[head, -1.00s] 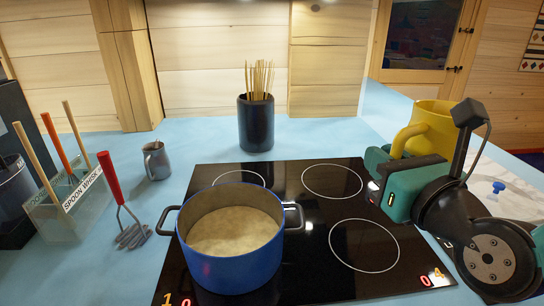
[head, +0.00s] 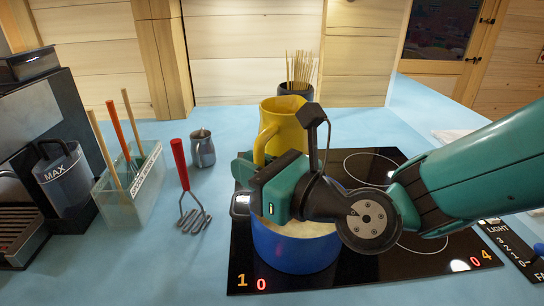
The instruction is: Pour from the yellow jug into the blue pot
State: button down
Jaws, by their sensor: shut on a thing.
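The yellow jug (head: 283,124) is upright in the head view, above the far side of the blue pot as seen in the picture. My gripper (head: 252,168) is shut on the jug at its handle side; the fingertips are partly hidden by the gripper body. The blue pot (head: 292,252) stands on the black hob at its front left, with pale contents showing at its right. My gripper and wrist hide much of the pot's opening and its right handle. The jug's contents do not show.
The black hob (head: 375,268) has free rings to the right. A dark holder with sticks (head: 296,92) stands behind. A coffee machine (head: 35,130) is at far left.

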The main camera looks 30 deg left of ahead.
jog(key=shift+n+g, duration=0.7)
jog(key=shift+g, duration=0.2)
jog(key=d, duration=0.1)
jog(key=s+d+r, duration=0.1)
jog(key=d+p, duration=0.1)
jog(key=d, duration=0.1)
jog(key=shift+s+r, duration=0.25)
jog(key=shift+r, duration=0.15)
jog(key=shift+f, duration=0.1)
jog(key=m+p, duration=0.3)
jog(key=m+g+h+p, duration=0.1)
jog(key=m+p, duration=0.1)
jog(key=m, duration=0.1)
jog(key=s+r+m+p, duration=0.1)
jog(key=m+p, duration=0.2)
jog(key=shift+m+g+h+p, duration=0.3)
jog(key=shift+m+p, duration=0.05)
jog(key=shift+m, duration=0.05)
dwell(0.4)
jog(key=shift+w+m+p, duration=0.3)
jog(key=shift+p, duration=0.4)
